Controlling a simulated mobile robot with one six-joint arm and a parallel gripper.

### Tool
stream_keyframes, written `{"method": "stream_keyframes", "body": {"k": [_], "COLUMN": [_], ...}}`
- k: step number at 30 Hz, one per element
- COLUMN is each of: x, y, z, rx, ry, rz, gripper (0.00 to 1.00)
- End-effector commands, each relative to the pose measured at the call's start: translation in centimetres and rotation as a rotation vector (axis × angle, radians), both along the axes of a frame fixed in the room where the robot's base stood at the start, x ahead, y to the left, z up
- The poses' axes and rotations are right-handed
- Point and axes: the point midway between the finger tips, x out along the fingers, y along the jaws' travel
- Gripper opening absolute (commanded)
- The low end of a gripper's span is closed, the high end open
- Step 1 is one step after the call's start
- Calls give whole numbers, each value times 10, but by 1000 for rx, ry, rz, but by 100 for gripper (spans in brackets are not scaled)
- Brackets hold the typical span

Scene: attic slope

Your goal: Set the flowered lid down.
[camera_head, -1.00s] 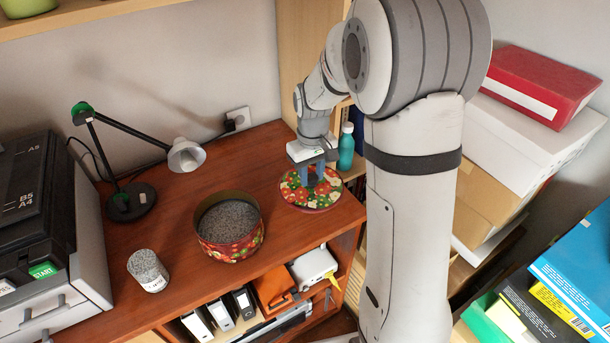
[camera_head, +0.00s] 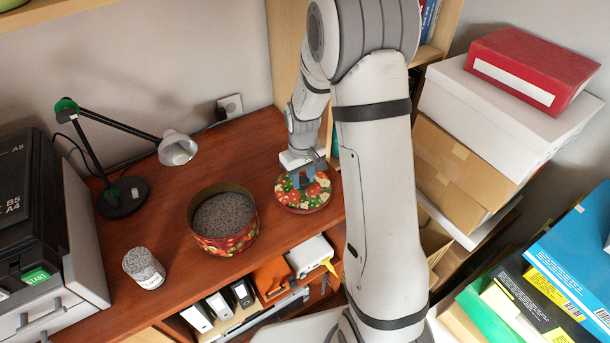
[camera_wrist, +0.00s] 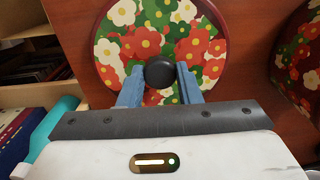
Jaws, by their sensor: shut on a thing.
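The flowered lid (camera_head: 290,197) is round, with red, white and green flowers and a dark red rim. It is at the right end of the wooden desk, level and at or very close to the desk top; I cannot tell if it touches. In the wrist view the lid (camera_wrist: 205,45) has a dark round knob (camera_wrist: 160,74). My gripper (camera_head: 304,180) is above the lid, its blue fingers (camera_wrist: 160,85) shut on the knob. The matching flowered tin (camera_head: 226,243) stands open to the left, filled with something grey and speckled.
A speckled jar (camera_head: 144,268) and a desk lamp (camera_head: 123,197) stand left of the tin. A black and grey printer (camera_head: 45,235) fills the desk's left end. Stacked boxes (camera_head: 500,125) are at the right. Bare desk (camera_head: 190,190) lies behind the tin.

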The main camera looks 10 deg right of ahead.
Motion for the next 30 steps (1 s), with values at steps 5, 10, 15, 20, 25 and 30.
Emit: {"method": "stream_keyframes", "body": {"k": [5, 10, 15, 20, 25, 30], "x": [0, 0, 0, 0, 0, 1], "y": [0, -1, -1, -1, -1, -1], "z": [0, -4, -2, -2, -1, 13], "rx": [0, 0, 0, 0, 0, 0], "ry": [-1, 0, 0, 0, 0, -4], "rz": [-1, -1, -1, -2, -2, -2], "gripper": [8, 32, 46, 53, 53, 53]}}
